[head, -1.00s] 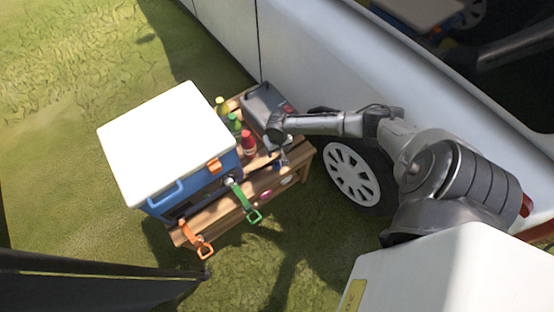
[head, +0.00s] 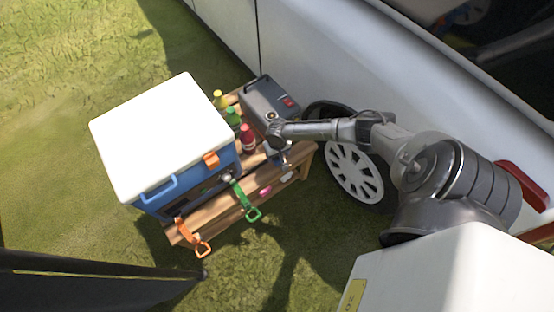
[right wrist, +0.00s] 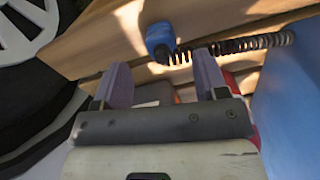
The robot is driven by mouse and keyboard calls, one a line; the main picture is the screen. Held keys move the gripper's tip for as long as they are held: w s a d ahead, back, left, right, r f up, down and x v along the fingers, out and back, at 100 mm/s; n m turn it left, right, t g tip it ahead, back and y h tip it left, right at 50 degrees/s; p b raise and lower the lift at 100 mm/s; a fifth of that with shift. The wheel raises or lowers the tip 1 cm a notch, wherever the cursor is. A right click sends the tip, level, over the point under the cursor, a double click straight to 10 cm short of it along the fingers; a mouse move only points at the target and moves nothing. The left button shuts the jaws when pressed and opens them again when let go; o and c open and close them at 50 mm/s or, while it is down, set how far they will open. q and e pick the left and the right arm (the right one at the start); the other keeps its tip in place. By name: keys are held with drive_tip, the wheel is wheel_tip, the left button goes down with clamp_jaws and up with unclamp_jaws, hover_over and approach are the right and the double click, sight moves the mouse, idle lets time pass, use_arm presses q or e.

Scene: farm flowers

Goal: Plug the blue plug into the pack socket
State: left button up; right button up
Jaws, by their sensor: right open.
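The blue plug (right wrist: 160,40) lies on the wooden bench in the right wrist view, with a dark coiled cable (right wrist: 240,45) running right from it. My right gripper (right wrist: 162,82) is open and empty. Its fingertips point at the plug, with a small gap left between them and it in the picture. In the head view my right gripper (head: 281,154) is over the right end of the bench, partly hidden by its own wrist. The grey pack (head: 262,98) with a red switch stands at the bench's back. I cannot make out its socket. My left gripper is not in view.
A blue cooler with a white lid (head: 160,130) fills the left of the wooden bench (head: 215,212). Several bottles (head: 233,117) stand between cooler and pack. Orange (head: 202,248) and green (head: 252,213) straps hang in front. A white vehicle (head: 330,60) is close behind.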

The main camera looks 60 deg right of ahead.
sight(277, 157)
drive_tip(key=shift+a+f+b, duration=0.15)
drive_tip(key=shift+f+b, duration=1.85)
drive_tip(key=shift+f, duration=0.65)
drive_tip(key=shift+r, duration=0.1)
drive_tip(key=c, duration=1)
drive_tip(key=shift+o, duration=0.2)
